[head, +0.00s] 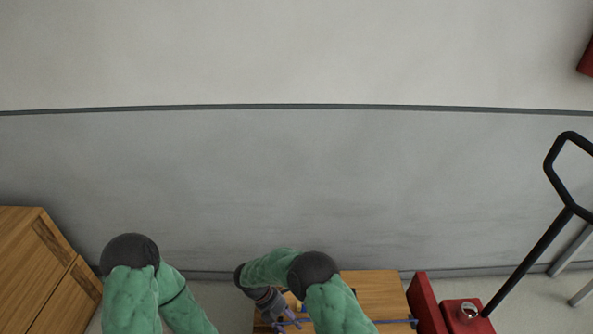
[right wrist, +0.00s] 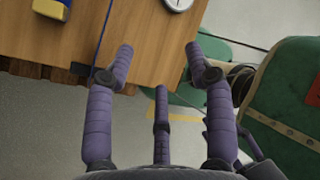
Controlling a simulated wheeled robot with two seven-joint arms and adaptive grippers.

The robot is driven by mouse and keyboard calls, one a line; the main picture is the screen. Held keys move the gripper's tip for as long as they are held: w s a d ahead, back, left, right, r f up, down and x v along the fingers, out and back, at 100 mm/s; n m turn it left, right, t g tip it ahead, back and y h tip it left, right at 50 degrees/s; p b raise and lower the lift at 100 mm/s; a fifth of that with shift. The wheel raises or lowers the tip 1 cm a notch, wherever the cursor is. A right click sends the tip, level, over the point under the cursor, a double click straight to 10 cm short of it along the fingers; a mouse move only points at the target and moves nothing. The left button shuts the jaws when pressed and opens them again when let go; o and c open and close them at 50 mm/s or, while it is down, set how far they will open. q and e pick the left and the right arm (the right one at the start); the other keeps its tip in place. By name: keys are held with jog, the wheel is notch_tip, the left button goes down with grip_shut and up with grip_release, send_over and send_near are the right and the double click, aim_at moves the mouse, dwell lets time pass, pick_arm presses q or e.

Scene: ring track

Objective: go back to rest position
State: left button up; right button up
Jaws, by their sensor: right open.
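My right gripper (head: 288,313) reaches down over a wooden table (head: 375,290), seen in the head view below its bent green arm. In the right wrist view my right gripper (right wrist: 159,60) has its purple fingers spread apart with nothing between them. The fingertips show over the edge of the wooden table top (right wrist: 150,30). My left green arm bends downward at the lower left of the head view, and its gripper is outside the frame.
A blue-and-yellow item (right wrist: 52,8) and a round white dial (right wrist: 178,4) lie on the table. A wooden cabinet (head: 35,260) stands at left. A red post (head: 427,305) and a black bar handle (head: 530,255) stand at right. A grey wall (head: 300,190) is behind.

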jog(key=s+f+m+y, duration=0.1)
jog(key=s+d+f+m+g+y, duration=0.1)
jog(key=s+m, duration=0.1)
jog(key=s+d+f+m+y, duration=0.1)
jog(key=shift+s+d+f+m, duration=0.2)
jog(key=shift+d+f+m, duration=0.05)
jog(key=shift+f+m, duration=0.15)
jog(key=s+m+y, duration=0.1)
jog(key=s+m, duration=0.1)
jog(key=m, duration=0.1)
jog(key=s+d+f+m+y, duration=0.1)
jog(key=s+m+y, duration=0.1)
jog(key=s+f+m+y, duration=0.1)
jog(key=s+m, duration=0.1)
jog(key=m, duration=0.1)
jog(key=shift+d+m+g, duration=0.3)
jog(key=shift+d, duration=0.1)
jog(key=s+d+r+m+t+y, duration=0.1)
jog(key=s+d+m, duration=0.3)
jog(key=m, duration=0.5)
jog(key=s+d+r+m+t+y+p, duration=0.1)
jog(key=s+d+r+m+t+y, duration=0.1)
jog(key=m, duration=0.7)
jog(key=shift+s+d+r+m+t, duration=0.2)
jog(key=shift+s+d+m+t, duration=0.2)
jog(key=shift+s+d+t, duration=0.5)
jog(key=shift+s, duration=0.1)
